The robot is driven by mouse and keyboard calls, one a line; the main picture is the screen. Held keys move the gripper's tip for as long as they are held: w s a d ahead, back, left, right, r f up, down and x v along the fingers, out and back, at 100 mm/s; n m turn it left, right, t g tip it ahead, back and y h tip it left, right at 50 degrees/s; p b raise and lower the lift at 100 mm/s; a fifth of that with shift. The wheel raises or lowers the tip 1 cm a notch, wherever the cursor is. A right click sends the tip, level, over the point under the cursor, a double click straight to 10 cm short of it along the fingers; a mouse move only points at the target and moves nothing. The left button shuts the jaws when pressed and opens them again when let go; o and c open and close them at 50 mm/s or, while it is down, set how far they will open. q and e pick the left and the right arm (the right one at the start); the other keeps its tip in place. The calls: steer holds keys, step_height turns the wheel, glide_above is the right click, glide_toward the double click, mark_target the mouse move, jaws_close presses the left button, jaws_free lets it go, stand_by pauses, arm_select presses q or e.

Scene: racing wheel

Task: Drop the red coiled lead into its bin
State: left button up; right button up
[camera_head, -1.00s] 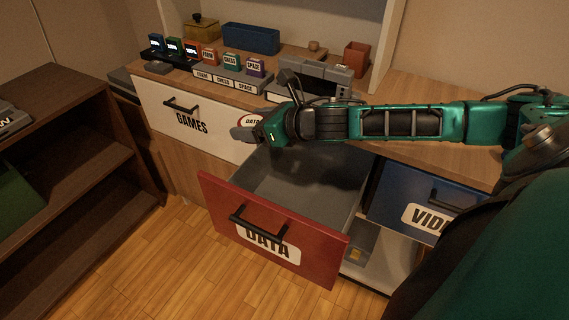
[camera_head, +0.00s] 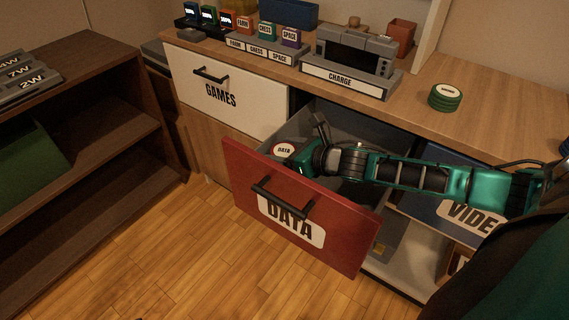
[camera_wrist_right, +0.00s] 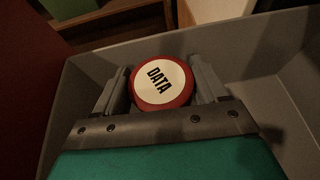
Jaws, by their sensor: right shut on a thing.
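The red coiled lead (camera_head: 284,149) is a round red coil with a white "DATA" label. It also shows in the right wrist view (camera_wrist_right: 162,83), between the two fingers. My right gripper (camera_head: 292,157) is shut on it and holds it inside the open red "DATA" drawer (camera_head: 300,213), near the front panel. In the right wrist view the grey drawer walls (camera_wrist_right: 245,45) surround the gripper. I cannot tell how high the coil is above the drawer floor. My left gripper is not in view.
A green coil (camera_head: 445,97) lies on the wooden counter (camera_head: 480,90) at the right. The white "GAMES" drawer (camera_head: 225,90) is shut. A blue drawer (camera_head: 445,205) is at the right, partly behind my arm. A dark shelf (camera_head: 110,110) stands at the left.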

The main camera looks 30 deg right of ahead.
step_height(320, 180, down, 3)
steer(key=shift+f+b, duration=0.1)
steer(key=shift+b, duration=0.4)
steer(key=shift+f+b, duration=0.35)
steer(key=shift+f, duration=0.25)
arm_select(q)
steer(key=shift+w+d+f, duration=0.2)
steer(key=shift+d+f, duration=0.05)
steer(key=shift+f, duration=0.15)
arm_select(e)
steer(key=o, duration=1.1)
steer(key=shift+s+f, duration=0.1)
